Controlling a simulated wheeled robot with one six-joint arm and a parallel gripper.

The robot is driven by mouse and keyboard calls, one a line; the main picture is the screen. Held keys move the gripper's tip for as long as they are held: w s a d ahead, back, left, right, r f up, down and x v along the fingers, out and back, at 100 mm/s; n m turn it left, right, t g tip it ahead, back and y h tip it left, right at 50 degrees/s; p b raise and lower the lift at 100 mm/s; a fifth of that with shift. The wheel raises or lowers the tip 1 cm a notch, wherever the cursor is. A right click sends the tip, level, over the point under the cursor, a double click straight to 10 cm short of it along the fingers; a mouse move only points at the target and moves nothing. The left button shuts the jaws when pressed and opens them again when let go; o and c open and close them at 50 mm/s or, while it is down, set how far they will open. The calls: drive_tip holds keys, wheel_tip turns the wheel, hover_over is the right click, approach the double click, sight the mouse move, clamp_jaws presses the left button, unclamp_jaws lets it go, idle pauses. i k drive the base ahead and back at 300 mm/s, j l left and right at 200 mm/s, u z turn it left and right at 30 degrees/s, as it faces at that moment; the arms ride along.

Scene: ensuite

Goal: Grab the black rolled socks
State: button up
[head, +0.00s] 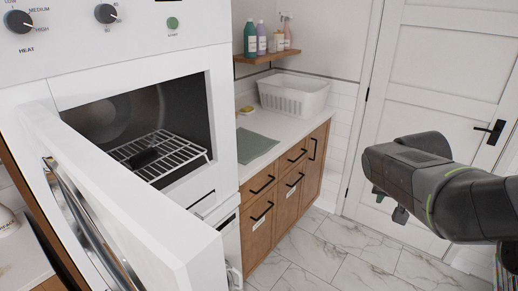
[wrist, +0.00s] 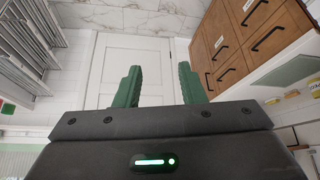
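A small dark bundle (head: 146,158), which looks like the black rolled socks, lies on a white wire rack (head: 178,152) inside an open white oven-like appliance (head: 215,110). The dark interior makes its shape hard to read. My gripper (head: 389,205) is at the right of the head view, well apart from the appliance and in front of the white door. In the wrist view its green fingers (wrist: 160,86) are spread apart with nothing between them. The socks do not show in the wrist view.
The appliance's door (head: 125,205) hangs open towards the front left. A counter with wooden drawers (head: 275,195) stands to its right, holding a white basket (head: 293,95) and a green mat (head: 254,146). Bottles (head: 262,40) stand on a wall shelf. The marble floor (head: 340,255) is clear.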

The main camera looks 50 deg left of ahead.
sight(144, 159)
drive_tip(key=i+j+u, duration=0.15)
drive_tip(key=u, duration=0.3)
drive_tip(key=i+j+u, duration=0.15)
drive_tip(key=u, duration=0.3)
drive_tip(key=i+j+u, duration=0.15)
drive_tip(key=u, duration=0.35)
drive_tip(key=i+u, duration=0.2)
drive_tip(key=u, duration=0.25)
drive_tip(key=i+j+u, duration=0.1)
drive_tip(key=u, duration=0.2)
drive_tip(key=i+u, duration=0.15)
drive_tip(key=u, duration=0.2)
